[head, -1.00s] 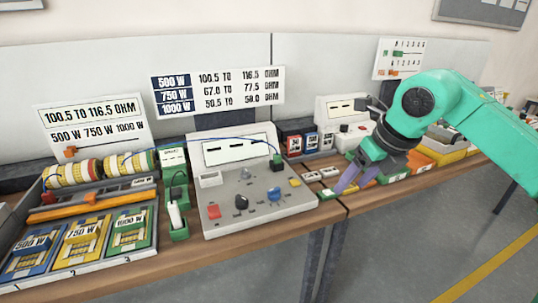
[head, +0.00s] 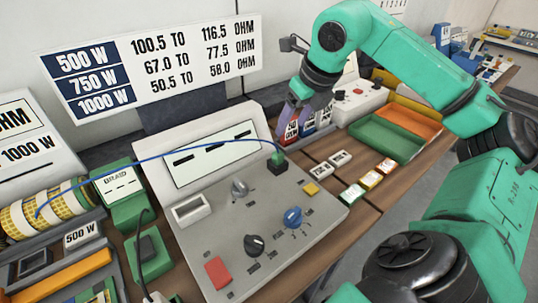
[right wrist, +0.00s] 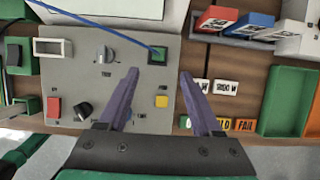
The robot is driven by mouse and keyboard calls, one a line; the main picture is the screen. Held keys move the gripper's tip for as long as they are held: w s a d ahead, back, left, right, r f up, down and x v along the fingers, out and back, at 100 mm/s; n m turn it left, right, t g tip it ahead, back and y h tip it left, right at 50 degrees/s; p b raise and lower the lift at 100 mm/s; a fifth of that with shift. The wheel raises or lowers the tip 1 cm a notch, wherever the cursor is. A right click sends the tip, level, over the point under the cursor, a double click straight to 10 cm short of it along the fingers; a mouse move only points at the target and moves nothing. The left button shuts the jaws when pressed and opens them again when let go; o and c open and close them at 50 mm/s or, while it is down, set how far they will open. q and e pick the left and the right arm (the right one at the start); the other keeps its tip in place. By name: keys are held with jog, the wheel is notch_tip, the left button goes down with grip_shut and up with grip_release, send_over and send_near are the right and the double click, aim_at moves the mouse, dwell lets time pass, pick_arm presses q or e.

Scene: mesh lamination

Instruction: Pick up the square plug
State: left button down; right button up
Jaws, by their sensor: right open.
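The square plug (head: 277,161), green on top with a dark body, sits upright on the grey meter panel (head: 205,240), near its right edge. A blue cable (head: 180,153) runs from it to the left. The plug shows in the right wrist view as a green square (right wrist: 158,55), ahead of the fingers and between their lines, nearer the left finger. My right gripper (head: 292,122) is open and empty, its purple fingers pointing down behind and above the plug in the head view. In the right wrist view the gripper (right wrist: 159,78) straddles the panel's right edge. My left gripper is not in view.
The panel carries a red button (head: 218,273), a blue knob (head: 292,217) and a yellow button (head: 311,189). Red and blue boxes (head: 308,126) stand behind the fingers. Label blocks (head: 370,180) and green and orange trays (head: 385,138) lie to the right.

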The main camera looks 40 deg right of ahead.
send_near(279, 153)
jog(key=f, duration=0.1)
jog(key=p+x, duration=0.1)
jog(key=x, duration=0.6)
jog(key=shift+w+f, duration=0.15)
jog(key=shift+w, duration=0.1)
jog(key=shift+w+f, duration=0.2)
jog(key=shift+f, duration=0.2)
jog(key=c, duration=1)
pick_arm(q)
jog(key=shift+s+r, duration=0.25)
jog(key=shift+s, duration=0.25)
pick_arm(e)
grip_shut()
